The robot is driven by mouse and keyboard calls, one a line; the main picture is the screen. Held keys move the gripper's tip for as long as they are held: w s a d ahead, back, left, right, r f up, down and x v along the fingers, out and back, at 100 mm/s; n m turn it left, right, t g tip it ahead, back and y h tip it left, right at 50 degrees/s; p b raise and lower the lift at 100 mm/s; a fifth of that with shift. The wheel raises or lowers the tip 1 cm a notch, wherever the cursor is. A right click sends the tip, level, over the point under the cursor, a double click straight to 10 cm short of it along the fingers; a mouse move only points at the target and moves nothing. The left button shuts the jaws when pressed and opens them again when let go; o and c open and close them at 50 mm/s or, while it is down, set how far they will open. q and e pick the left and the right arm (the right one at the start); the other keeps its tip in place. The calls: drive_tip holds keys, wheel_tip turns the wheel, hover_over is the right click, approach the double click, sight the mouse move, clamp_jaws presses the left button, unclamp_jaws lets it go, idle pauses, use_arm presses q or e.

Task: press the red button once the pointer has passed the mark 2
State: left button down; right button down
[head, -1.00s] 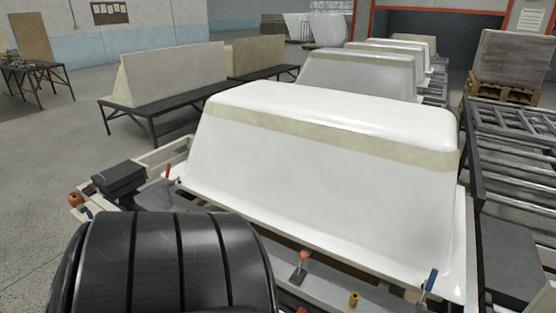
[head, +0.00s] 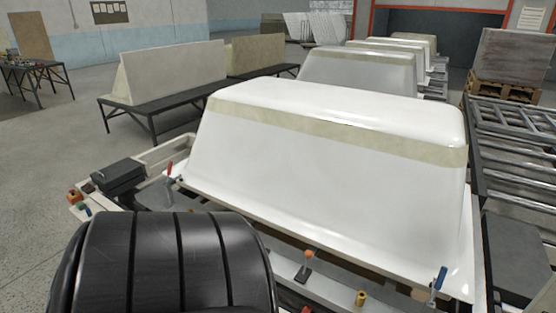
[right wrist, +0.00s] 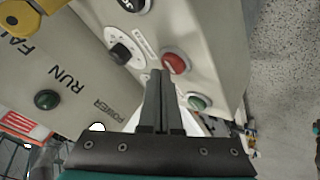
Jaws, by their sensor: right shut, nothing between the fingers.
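The red button (right wrist: 176,63) is on a pale control panel (right wrist: 205,35) in the right wrist view. My right gripper (right wrist: 158,74) is shut and empty. Its fingertips appear just left of the red button; whether they touch the panel I cannot tell. A green button (right wrist: 197,101) is below the red one. A black knob (right wrist: 121,52) is to the left. A black round part with white marking (right wrist: 131,4) is cut off by the top edge. I cannot make out a pointer or the mark 2. My left gripper is not in view.
A yellow part (right wrist: 18,18) is at the upper left. In the head view a large white bathtub shell (head: 330,170) fills the middle, with clamps (head: 305,266) along its front edge.

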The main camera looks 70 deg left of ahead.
drive_tip(key=shift+r+p, duration=2.5)
drive_tip(key=shift+r, duration=0.75)
drive_tip(key=shift+s+f, duration=0.1)
